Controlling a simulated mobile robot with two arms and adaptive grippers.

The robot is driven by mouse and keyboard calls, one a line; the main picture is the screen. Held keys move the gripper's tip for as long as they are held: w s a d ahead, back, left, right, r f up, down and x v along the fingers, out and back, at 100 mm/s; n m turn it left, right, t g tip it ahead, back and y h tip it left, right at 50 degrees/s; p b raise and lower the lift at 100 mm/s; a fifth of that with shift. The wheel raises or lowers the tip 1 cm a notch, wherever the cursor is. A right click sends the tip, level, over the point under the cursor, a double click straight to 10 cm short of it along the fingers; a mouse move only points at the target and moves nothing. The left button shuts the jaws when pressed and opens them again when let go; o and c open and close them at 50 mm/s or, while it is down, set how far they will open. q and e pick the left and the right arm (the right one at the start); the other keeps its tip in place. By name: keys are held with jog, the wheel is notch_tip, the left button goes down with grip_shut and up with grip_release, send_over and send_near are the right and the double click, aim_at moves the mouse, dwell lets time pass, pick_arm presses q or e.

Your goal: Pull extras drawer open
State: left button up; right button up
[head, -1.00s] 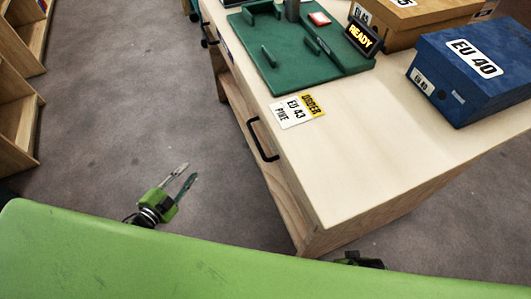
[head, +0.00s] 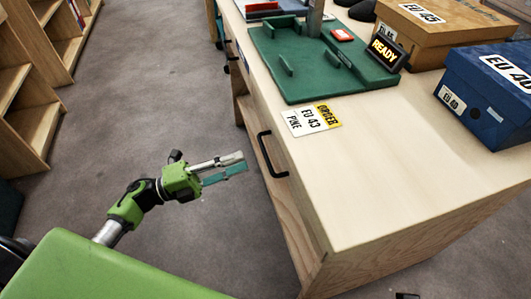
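A black bar handle (head: 271,155) is fixed to the side of the light wooden counter (head: 400,165). The drawer front (head: 283,187) behind it looks shut; I cannot read any label on it. Farther back on the same side are smaller dark handles (head: 226,64). My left gripper (head: 236,168) is in the head view, to the left of the black handle and apart from it. Its two fingers point right towards the counter side, with a narrow gap between them and nothing held. My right gripper is not clearly in view.
On the counter are a green tray (head: 302,85), a READY sign (head: 385,49), an order card (head: 311,119), a blue EU 40 box (head: 490,92) and a brown EU 45 box (head: 440,27). Wooden shelves (head: 30,113) stand left. Grey floor between is clear.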

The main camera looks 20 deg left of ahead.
aim_at(265, 152)
pick_arm(q)
jog(key=x, duration=0.8)
jog(key=shift+w, duration=0.1)
jog(key=shift+c, duration=0.5)
grip_shut()
